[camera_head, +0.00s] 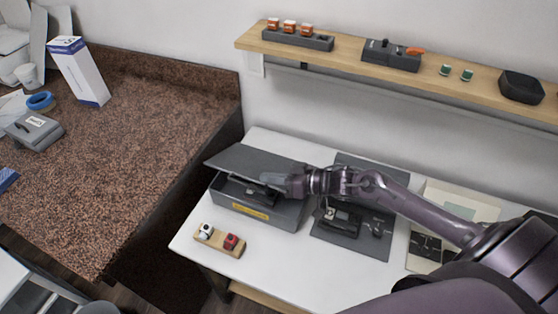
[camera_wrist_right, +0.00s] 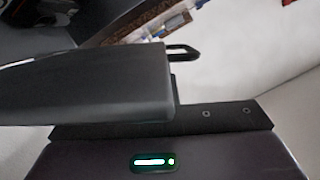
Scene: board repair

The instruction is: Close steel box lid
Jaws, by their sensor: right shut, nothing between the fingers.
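The grey steel box (camera_head: 228,203) stands on the white table with a yellow label on its front. Its flat grey lid (camera_head: 245,160) is partly open, sloping above the box; a dark gap shows between lid and front wall, with a dark item inside. My right gripper (camera_head: 280,185) is shut and empty at the right part of the box, close to the lid's front edge. I cannot tell whether it touches the lid. In the right wrist view a dark grey slab fills the left, too close to identify surely. My left gripper is not in view.
A wooden block with small white and red items (camera_head: 219,240) lies in front of the box. A dark mat (camera_head: 370,244) with parts lies right of it, under my right arm. A wall shelf (camera_head: 340,58) runs above. A brown granite counter (camera_head: 130,140) stands left.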

